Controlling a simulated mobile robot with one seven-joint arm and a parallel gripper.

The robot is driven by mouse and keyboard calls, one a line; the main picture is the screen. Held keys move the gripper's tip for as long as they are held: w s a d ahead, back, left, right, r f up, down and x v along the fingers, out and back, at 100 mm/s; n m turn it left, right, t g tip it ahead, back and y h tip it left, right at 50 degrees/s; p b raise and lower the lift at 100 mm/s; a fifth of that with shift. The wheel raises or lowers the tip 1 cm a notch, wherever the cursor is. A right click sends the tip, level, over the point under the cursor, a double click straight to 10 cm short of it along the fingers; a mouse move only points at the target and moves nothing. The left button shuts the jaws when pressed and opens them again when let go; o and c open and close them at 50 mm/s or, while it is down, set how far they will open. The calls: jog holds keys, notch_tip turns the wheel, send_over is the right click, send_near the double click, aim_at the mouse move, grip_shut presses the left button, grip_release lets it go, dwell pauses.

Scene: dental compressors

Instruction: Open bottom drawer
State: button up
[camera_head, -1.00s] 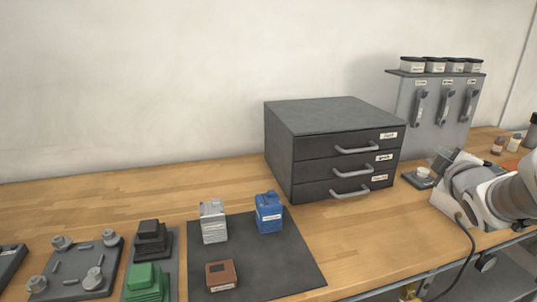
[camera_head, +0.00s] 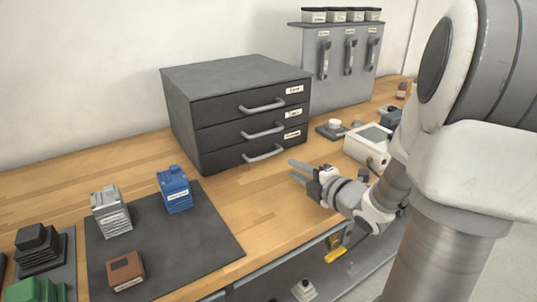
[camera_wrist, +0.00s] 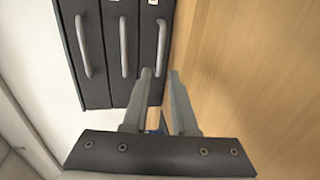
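A dark grey cabinet (camera_head: 235,85) with three closed drawers stands on the wooden bench. The bottom drawer (camera_head: 225,158) has a light grey bar handle (camera_head: 263,153). In the wrist view the cabinet is turned sideways, and the bottom drawer's handle (camera_wrist: 160,45) is the rightmost one, nearest the bench top. My gripper (camera_head: 293,170) is to the right of and in front of that handle, low over the bench. The fingertips appear apart from the handle.
A dark mat (camera_head: 205,235) with a blue block (camera_head: 174,190), a silver block (camera_head: 111,212) and a brown block (camera_head: 126,271) lies left of my gripper. A grey panel with handles (camera_head: 335,65) stands behind right. Bench room in front of the cabinet is clear.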

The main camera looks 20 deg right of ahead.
aim_at(271, 167)
jog(key=b+x, duration=0.2)
jog(key=x, duration=1)
jog(key=shift+w+f, duration=0.1)
grip_shut()
dwell(1.0)
